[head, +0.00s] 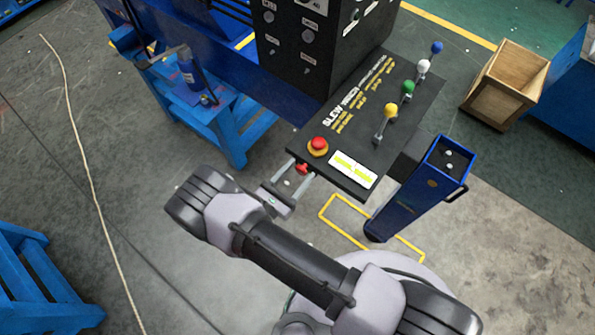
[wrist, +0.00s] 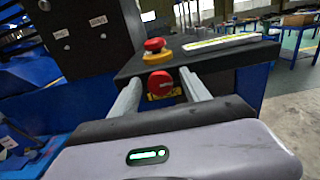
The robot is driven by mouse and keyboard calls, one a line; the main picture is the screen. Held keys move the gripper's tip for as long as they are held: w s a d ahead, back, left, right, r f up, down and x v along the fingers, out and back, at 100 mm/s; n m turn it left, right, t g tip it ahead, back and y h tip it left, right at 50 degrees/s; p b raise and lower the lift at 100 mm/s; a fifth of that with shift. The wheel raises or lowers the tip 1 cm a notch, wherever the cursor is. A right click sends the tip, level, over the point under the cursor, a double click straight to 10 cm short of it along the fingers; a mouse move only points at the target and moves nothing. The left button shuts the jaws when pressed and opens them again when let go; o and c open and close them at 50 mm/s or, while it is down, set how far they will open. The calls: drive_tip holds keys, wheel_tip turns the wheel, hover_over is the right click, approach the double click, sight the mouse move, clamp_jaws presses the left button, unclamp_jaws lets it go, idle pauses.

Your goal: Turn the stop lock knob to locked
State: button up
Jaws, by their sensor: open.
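The stop lock knob (wrist: 160,83) is a red knob with a yellow plate behind it, on the front edge of the black control console (head: 350,120). In the head view the red knob (head: 302,169) shows small at the console's near corner. My gripper (head: 298,172) is open, its two grey fingers pointing at the console front. In the wrist view my gripper (wrist: 160,76) has one finger on each side of the knob, with gaps visible. I cannot read the knob's lock position or tell whether it touches anything.
A red mushroom button on a yellow base (head: 318,146) stands on the console top just above the knob. Levers with yellow (head: 391,110), green, white and blue balls stand behind it. A blue post box (head: 420,190) is at right. Floor is open at left.

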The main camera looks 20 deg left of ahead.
drive_tip(key=shift+c, duration=0.4)
clamp_jaws()
drive_tip(key=shift+f+m+b, duration=0.1)
drive_tip(key=shift+m+b, duration=0.2)
drive_tip(key=m+b, duration=0.2)
drive_tip(key=b, duration=0.1)
drive_tip(key=shift+f+m, duration=0.15)
drive_tip(key=shift+m, duration=0.25)
drive_tip(key=m+b, duration=0.5)
drive_tip(key=m, duration=0.1)
drive_tip(key=shift+d, duration=0.1)
drive_tip(key=m+b, duration=0.5)
drive_tip(key=shift+f+m, duration=0.1)
drive_tip(key=shift+m, duration=0.2)
drive_tip(key=shift+s+m+b, duration=0.1)
drive_tip(key=shift+m+b, duration=1.3)
drive_tip(key=shift+b, duration=0.15)
